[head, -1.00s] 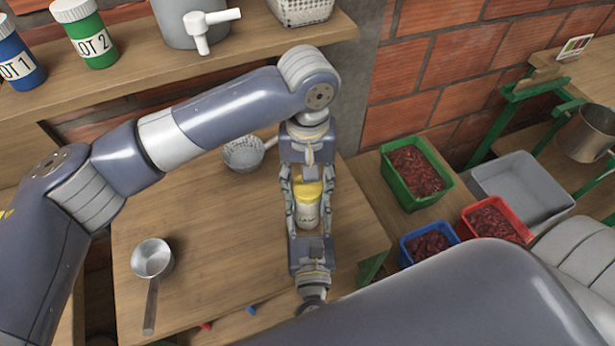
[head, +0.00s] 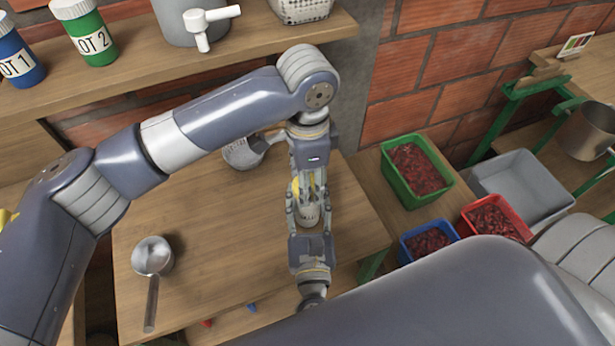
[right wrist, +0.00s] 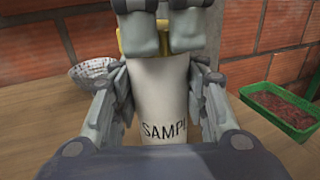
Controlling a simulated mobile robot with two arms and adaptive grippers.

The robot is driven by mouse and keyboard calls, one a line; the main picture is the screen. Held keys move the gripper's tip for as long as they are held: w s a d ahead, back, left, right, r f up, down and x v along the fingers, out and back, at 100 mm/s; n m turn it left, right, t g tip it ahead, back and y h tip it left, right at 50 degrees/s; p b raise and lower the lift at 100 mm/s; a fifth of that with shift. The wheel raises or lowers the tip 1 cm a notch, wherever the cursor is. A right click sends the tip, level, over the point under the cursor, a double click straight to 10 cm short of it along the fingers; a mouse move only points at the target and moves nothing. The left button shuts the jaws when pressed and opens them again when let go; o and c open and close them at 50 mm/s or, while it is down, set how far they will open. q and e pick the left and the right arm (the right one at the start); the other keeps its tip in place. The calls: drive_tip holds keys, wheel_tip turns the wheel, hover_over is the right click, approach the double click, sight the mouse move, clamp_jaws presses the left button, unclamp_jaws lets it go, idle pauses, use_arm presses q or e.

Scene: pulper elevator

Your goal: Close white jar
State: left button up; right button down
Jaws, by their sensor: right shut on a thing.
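The white jar (head: 308,216) is between my two grippers over the wooden table in the head view. In the right wrist view the jar (right wrist: 160,100) looks upright, with part of a "SAMPL" label showing. My right gripper (head: 309,208) is shut on the jar, one finger on each side. A yellow lid (head: 295,189) is at the jar's top, mostly hidden by my left gripper (head: 311,182). The left fingers cover the lid in the right wrist view; whether they grip it, and how it sits on the jar, I cannot tell.
A metal pan (head: 152,257) lies at the table's left, and a strainer (head: 243,153) behind my left gripper. Green (head: 437,193), red (head: 522,234) and blue (head: 408,254) crates of red fruit stand to the right. The shelf (head: 180,62) holds lot jars.

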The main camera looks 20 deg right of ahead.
use_arm(q)
drive_tip(key=m, duration=0.3)
drive_tip(key=shift+m, duration=0.3)
drive_tip(key=m, duration=2.6)
drive_tip(key=shift+m, duration=0.4)
drive_tip(key=o, duration=0.7)
